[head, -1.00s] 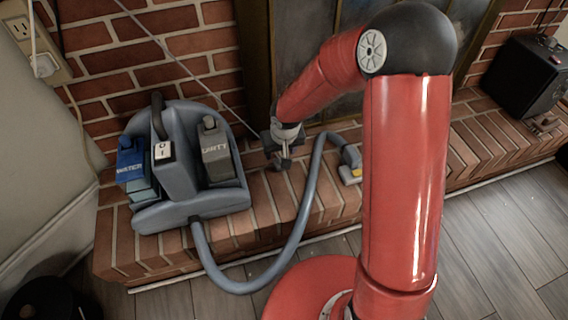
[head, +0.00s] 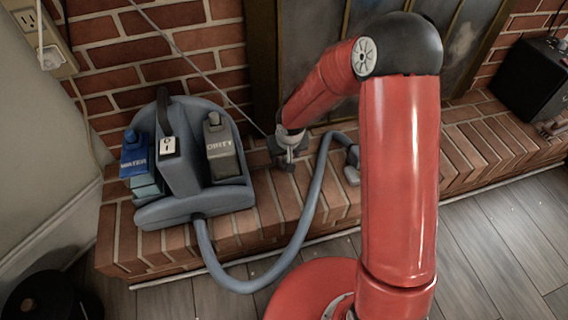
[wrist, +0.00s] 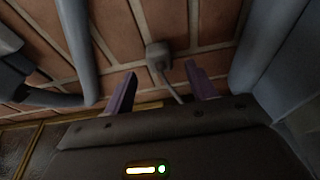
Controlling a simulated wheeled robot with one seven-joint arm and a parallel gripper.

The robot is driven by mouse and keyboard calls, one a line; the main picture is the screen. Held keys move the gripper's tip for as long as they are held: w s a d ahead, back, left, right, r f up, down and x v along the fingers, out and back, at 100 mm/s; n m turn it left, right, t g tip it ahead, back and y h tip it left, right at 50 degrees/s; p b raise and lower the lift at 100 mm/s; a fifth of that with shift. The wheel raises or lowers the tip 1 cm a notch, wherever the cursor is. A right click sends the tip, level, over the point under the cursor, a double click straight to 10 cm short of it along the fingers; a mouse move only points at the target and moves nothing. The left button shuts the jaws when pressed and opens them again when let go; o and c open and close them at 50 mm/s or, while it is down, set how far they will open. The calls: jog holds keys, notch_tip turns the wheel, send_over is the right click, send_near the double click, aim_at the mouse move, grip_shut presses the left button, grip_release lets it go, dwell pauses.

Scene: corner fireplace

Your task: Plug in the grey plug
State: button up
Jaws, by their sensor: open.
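The grey plug (wrist: 158,52) lies on the brick ledge in the wrist view, with its grey cord running down from it between my fingers. My gripper (wrist: 160,72) is open, its two purple fingers spread to either side of the cord and pointing toward the plug. I cannot tell whether either finger touches it. In the head view my gripper (head: 288,163) is low over the ledge, right of the grey cleaning machine, and the plug cannot be made out there. A beige wall outlet (head: 27,20) is at the upper left, with a white plug (head: 48,58) at its lower part.
The grey cleaning machine (head: 180,180) stands on the brick ledge (head: 335,203), its thick hose (head: 313,195) looping around in front of my gripper. A thin cord (head: 195,75) slants down the brick wall toward my gripper. A black box (head: 530,80) stands at the right.

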aim_at(284, 160)
jog(key=x, duration=0.3)
jog(key=shift+f+b, duration=0.3)
jog(key=c, duration=1)
jog(key=shift+r, duration=0.15)
notch_tip(284, 160, up, 20)
jog(key=p, duration=0.5)
